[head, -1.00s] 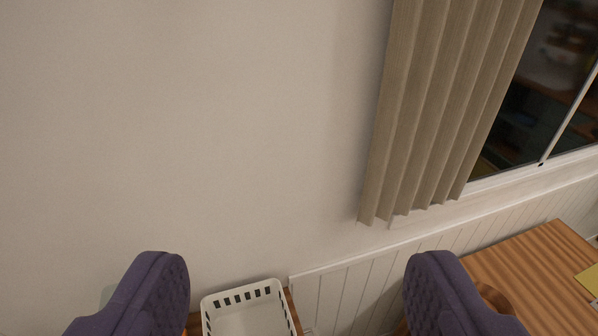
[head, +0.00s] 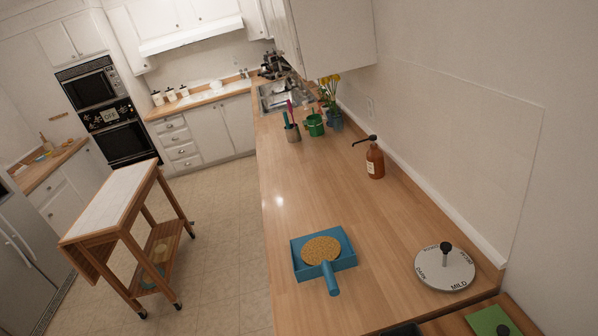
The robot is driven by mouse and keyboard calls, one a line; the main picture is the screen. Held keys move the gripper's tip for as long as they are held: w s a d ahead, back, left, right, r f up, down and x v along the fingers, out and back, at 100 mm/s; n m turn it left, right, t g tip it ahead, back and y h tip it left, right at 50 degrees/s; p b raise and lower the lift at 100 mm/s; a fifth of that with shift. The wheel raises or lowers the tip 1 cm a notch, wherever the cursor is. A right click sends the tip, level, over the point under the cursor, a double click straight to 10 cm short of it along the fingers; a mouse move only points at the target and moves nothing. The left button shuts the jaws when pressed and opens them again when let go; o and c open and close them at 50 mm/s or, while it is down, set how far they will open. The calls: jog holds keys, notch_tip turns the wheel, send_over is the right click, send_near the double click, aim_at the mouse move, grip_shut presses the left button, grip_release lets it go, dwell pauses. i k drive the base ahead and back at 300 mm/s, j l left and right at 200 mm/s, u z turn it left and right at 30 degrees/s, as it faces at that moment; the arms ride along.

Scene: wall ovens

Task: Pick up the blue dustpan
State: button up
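The blue dustpan (head: 341,262) lies on the wooden counter (head: 312,196) in the lower middle of the head view, close to the counter's left edge. Its handle points toward the bottom of the picture. A round tan, grainy disc (head: 320,249) lies in its pan. My gripper does not show in the current view, so whether it is open or shut is hidden.
A round dial plate (head: 444,268) with a black knob lies right of the dustpan. A brown pump bottle (head: 375,161) stands farther back by the wall. Cups and flowers stand beyond it. A wooden cart (head: 110,197) stands on the floor at left.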

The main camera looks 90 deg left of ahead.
aim_at(326, 253)
jog(key=u, duration=2.1)
